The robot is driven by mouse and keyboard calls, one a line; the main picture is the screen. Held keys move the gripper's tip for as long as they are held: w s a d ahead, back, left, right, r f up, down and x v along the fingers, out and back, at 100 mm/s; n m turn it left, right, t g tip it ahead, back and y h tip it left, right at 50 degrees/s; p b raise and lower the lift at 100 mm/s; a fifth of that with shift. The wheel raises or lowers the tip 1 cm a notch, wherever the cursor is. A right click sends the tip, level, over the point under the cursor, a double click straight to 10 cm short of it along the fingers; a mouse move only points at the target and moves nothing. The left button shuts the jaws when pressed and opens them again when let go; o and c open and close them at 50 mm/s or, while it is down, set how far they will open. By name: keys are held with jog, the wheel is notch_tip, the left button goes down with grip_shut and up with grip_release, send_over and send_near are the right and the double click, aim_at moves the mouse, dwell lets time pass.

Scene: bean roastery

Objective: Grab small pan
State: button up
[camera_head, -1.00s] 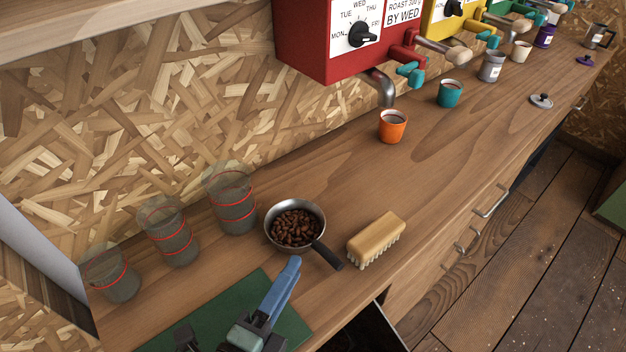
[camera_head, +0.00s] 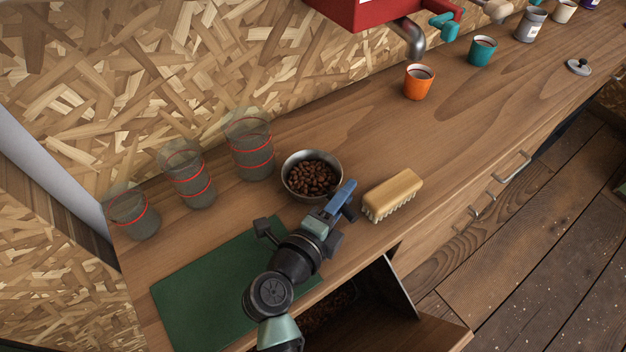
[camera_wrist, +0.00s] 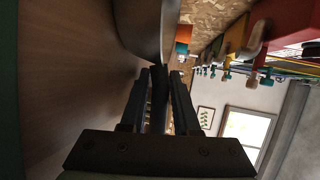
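The small pan (camera_head: 289,183) is a round metal pan holding brown beans (camera_head: 312,178), and it stands on the wooden counter. Its dark handle points toward the counter's front edge; in the head view only its end (camera_head: 349,214) shows past my gripper. My gripper (camera_head: 343,192) is at the handle, with a blue finger in front of it. In the wrist view, my two dark fingers (camera_wrist: 160,75) lie on either side of the dark handle (camera_wrist: 160,96), with the pan's body (camera_wrist: 140,25) beyond. I cannot tell whether the fingers press on the handle.
A brush (camera_head: 393,195) lies close right of the handle. A glass (camera_head: 250,150) with red bands stands left of the pan, with more glasses beyond. A green mat (camera_head: 190,300) lies under my arm. An orange cup (camera_head: 418,84) stands further back. An open drawer (camera_head: 395,285) is below.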

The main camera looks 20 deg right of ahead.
jog(key=shift+w+d+f, duration=0.15)
jog(key=shift+w+d, duration=0.3)
jog(key=shift+d, duration=0.05)
grip_shut()
dwell(1.1)
